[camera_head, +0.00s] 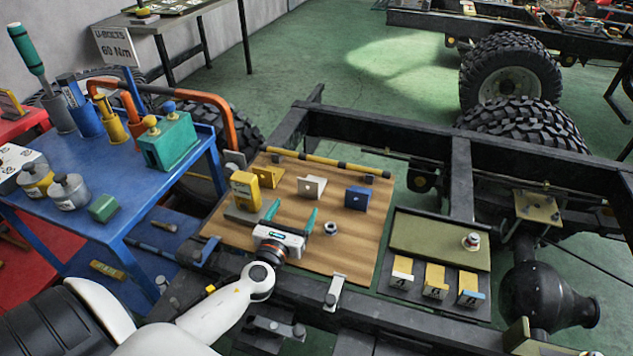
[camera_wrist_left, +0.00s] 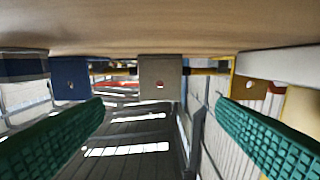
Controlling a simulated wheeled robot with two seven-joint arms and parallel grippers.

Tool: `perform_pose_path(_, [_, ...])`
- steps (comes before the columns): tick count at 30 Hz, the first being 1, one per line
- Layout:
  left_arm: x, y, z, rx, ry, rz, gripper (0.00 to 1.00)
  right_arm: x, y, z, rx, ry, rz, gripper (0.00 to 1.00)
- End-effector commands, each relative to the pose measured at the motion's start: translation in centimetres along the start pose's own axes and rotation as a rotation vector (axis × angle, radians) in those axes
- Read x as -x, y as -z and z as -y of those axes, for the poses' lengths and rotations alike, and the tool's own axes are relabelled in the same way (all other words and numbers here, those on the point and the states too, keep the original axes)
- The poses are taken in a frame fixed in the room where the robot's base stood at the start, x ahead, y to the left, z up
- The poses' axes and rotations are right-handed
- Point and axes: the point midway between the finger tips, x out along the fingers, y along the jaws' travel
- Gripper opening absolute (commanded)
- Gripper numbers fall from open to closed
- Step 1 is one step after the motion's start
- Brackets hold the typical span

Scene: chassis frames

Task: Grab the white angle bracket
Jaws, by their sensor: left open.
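The white angle bracket (camera_head: 312,187) stands on the wooden board (camera_head: 350,240), with a small hole in its upright face. A yellow bracket (camera_head: 268,176) stands to its left and a blue bracket (camera_head: 357,197) to its right. My left gripper (camera_head: 291,212) is open, with its green fingers pointing toward the white bracket from the near side. In the left wrist view, the white bracket (camera_wrist_left: 160,80) appears between and beyond the two green fingers, apart from them. The board is at the top of that view. My right gripper is not in view.
A yellow block (camera_head: 245,190) and a grey bar (camera_head: 246,216) sit left of the fingers. A nut (camera_head: 330,228) lies to their right. A yellow-and-black rod (camera_head: 320,163) runs behind the brackets. A tray (camera_head: 440,242) with numbered tags sits farther right.

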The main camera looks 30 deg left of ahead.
Motion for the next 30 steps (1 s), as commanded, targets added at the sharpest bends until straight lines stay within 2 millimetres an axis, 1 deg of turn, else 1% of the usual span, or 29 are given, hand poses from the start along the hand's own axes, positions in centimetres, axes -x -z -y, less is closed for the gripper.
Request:
perform_pose_path(2, [-0.8, 0.0, 0.0, 0.0, 0.001, -0.001, 0.8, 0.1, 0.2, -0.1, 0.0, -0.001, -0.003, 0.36])
perform_pose_path(9, [-4.7, 0.1, 0.0, 0.002, 0.001, -0.001, 0.8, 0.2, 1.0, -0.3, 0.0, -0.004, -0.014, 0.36])
perform_pose_path(17, [-6.8, 0.0, 0.0, 0.002, 0.001, -0.001, 0.8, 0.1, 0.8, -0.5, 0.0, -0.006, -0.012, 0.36])
perform_pose_path(24, [-10.7, 0.0, 0.0, 0.002, 0.002, -0.002, 0.8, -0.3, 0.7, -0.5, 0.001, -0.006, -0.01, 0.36])
perform_pose_path(27, [-11.6, 0.0, 0.0, 0.001, 0.0, -0.001, 0.8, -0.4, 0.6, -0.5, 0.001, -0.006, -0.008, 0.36])
perform_pose_path(30, [-11.9, 0.0, 0.0, 0.001, 0.0, 0.0, 0.8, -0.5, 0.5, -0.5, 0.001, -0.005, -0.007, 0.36])
